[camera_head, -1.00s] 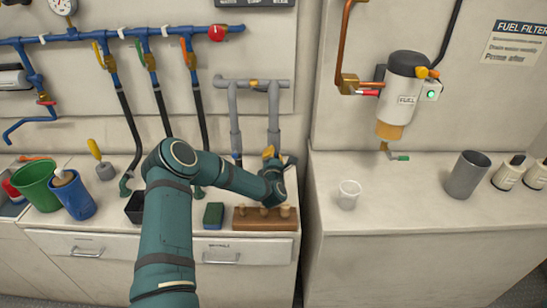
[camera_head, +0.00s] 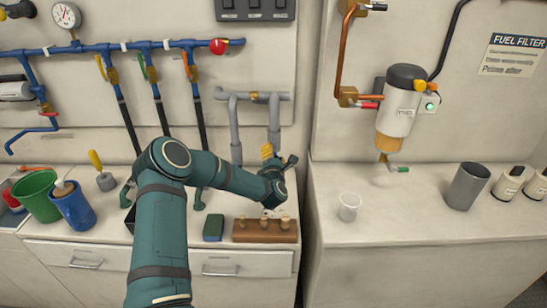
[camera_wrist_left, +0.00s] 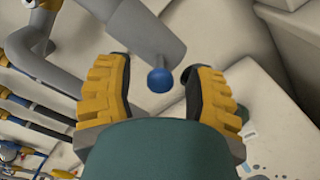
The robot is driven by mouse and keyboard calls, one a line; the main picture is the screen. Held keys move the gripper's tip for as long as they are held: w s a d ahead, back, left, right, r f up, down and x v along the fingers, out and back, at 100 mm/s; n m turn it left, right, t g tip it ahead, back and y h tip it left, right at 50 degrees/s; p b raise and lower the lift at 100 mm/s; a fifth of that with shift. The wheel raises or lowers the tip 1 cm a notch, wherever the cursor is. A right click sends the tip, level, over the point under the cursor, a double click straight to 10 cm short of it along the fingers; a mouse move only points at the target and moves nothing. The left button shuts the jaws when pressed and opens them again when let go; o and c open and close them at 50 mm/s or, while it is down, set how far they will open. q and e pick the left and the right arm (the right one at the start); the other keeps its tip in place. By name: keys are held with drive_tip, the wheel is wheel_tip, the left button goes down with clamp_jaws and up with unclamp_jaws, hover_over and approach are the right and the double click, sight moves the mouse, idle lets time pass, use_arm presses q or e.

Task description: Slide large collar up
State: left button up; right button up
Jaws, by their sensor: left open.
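A grey pipe assembly (camera_head: 253,96) on the back panel has two vertical legs. A thicker grey sleeve, seemingly the large collar (camera_head: 274,136), is on the right leg just above my left gripper (camera_head: 279,159). Another sleeve (camera_head: 236,152) is on the left leg. In the left wrist view, a wide grey cylinder (camera_wrist_left: 145,32), seemingly the collar, reaches toward the gap between my yellow-padded left fingers (camera_wrist_left: 158,90). A blue round-ended stub (camera_wrist_left: 159,80) extends below it between them. The fingers are apart, and I see no grip. My right gripper is out of view.
Black hoses (camera_head: 161,112) hang to the left. A white cup (camera_head: 349,206) and grey cup (camera_head: 467,186) stand on the right counter.

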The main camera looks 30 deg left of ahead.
use_arm(q)
drive_tip(key=v, duration=1.2)
drive_tip(key=shift+s+f, duration=0.1)
drive_tip(key=shift+s, duration=0.1)
